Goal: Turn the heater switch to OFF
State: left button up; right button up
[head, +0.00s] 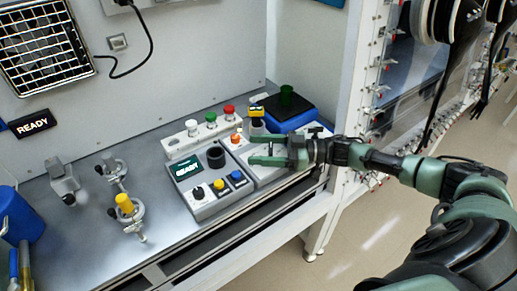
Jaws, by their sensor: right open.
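My right gripper (259,150) reaches in from the right over the bench. Its green fingers point left and are apart, with nothing seen between them. Below and left of it is a grey control box (208,209) with a dark knob (198,193), a yellow button (219,185), a blue button (237,175) and a lit green display (186,169). A second pale panel (262,173) lies under the gripper and is largely hidden by it. I cannot read which control is the heater switch, or its position. My left gripper is out of view.
A white rack (182,145) with white, green and red knobs stands behind the box. Metal valves (127,207) stand at left. A white frame post (352,90) rises near my right arm.

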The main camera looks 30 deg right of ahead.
jog(key=b+v, duration=0.1)
jog(key=v, duration=0.5)
jog(key=shift+s+d+f+b, duration=0.1)
jog(key=shift+s+d+b, duration=0.05)
jog(key=shift+d+b, duration=0.2)
jog(key=shift+s+d, duration=0.25)
jog(key=shift+d, duration=0.1)
jog(key=shift+s, duration=0.1)
